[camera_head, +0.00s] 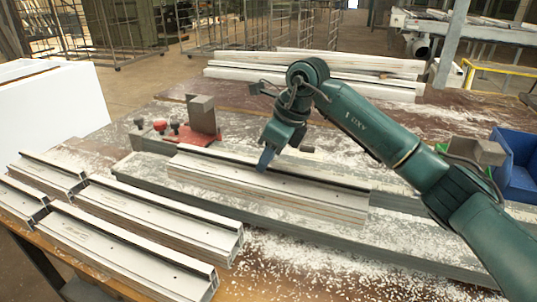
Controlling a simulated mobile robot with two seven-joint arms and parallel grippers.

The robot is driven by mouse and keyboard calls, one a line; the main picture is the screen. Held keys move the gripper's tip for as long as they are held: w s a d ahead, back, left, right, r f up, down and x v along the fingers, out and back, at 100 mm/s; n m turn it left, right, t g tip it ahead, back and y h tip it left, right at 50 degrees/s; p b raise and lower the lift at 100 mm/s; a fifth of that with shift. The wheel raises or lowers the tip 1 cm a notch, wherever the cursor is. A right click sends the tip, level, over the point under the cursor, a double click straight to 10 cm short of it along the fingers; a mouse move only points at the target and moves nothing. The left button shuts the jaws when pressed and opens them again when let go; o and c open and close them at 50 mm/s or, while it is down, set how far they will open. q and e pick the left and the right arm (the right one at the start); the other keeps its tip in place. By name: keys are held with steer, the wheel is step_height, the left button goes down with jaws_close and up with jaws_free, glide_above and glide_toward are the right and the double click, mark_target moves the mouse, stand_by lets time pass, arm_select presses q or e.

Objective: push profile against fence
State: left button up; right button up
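A white aluminium profile (250,190) with a dark strip along its top back edge lies lengthwise on the bench fixture. A long grey-green bar (300,238) runs along its front side. Another grey rail (150,143) shows behind it, partly hidden by the profile and my arm. I cannot tell which of these is the fence, or whether the profile touches it. My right gripper (265,160) points down at the profile's back edge, left of its middle. Its fingers look like one narrow blue tip, so their opening and any contact are unclear. My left gripper is out of view.
Several white profiles (130,250) lie at the front left. A red clamp base with a grey block (203,115) stands behind the profile's left end. A blue bin (517,165) and a grey block (477,151) are at the right. White shavings cover the bench. More profiles (330,75) lie behind.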

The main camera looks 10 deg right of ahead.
jaws_close()
steer(key=shift+o, duration=1.5)
jaws_free()
steer(key=v, duration=1.3)
steer(key=shift+d, duration=0.1)
